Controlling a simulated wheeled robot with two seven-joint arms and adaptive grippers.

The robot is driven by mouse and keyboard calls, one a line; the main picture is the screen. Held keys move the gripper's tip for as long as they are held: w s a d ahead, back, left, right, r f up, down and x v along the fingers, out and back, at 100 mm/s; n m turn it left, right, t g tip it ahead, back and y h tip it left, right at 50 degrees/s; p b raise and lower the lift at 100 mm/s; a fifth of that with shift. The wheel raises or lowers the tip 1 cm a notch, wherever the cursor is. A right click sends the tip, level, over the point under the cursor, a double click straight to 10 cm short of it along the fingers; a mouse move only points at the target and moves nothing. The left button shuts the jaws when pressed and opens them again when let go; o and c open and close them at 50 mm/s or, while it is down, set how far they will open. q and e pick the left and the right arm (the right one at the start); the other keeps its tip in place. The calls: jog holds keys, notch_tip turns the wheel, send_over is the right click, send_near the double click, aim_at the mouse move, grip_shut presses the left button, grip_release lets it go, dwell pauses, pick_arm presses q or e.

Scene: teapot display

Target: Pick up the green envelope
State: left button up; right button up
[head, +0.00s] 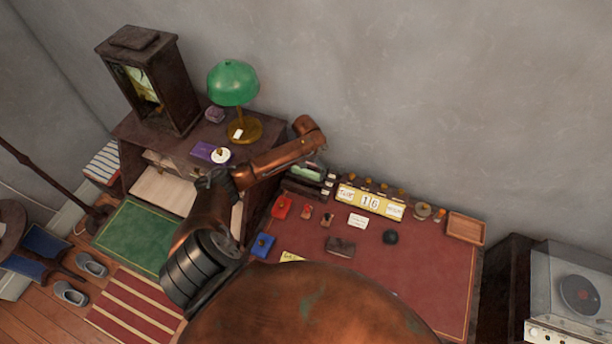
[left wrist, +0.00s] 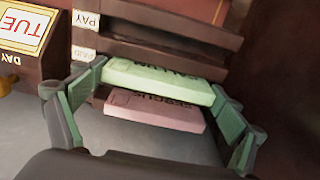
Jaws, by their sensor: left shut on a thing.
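The light green envelope (left wrist: 160,80) lies across the middle of the left wrist view, with dark lettering on its edge. My left gripper (left wrist: 155,92) has its two green-padded fingers at either end of it and is shut on it. A pink envelope (left wrist: 155,109) shows right beside the green one; I cannot tell whether they touch. In the head view, the left gripper (head: 308,171) is at the letter rack, small and partly hidden by my arm. My right gripper is not in view.
The dark letter rack (left wrist: 165,45) has small white labels. A yellow day calendar (head: 370,202) stands right beside it. The red desk top (head: 430,265) holds stamps, a black ball (head: 390,237) and a wooden tray (head: 466,228). A green lamp (head: 233,83) stands left of the rack.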

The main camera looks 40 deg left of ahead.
aim_at(306, 170)
pick_arm(q)
jog(key=shift+c, duration=0.6)
jog(key=shift+r, duration=0.2)
notch_tip(306, 170, up, 10)
jog(key=shift+f+p, duration=0.15)
jog(key=shift+p, duration=0.15)
jog(key=s+d+r+m+b, duration=0.1)
jog(key=d+r, duration=0.3)
jog(key=d, duration=0.5)
jog(key=s+d+r+m+b, duration=0.1)
jog(key=d+r, duration=0.3)
jog(key=d, duration=0.4)
jog(key=s+d+r+m+b, duration=0.1)
jog(key=s+d+r, duration=0.1)
jog(key=s+d, duration=0.6)
jog(key=s, duration=0.2)
jog(key=shift+s+d+r+m+b, duration=0.2)
jog(key=shift+s+r+m+b, duration=0.1)
jog(key=shift+r+b, duration=0.1)
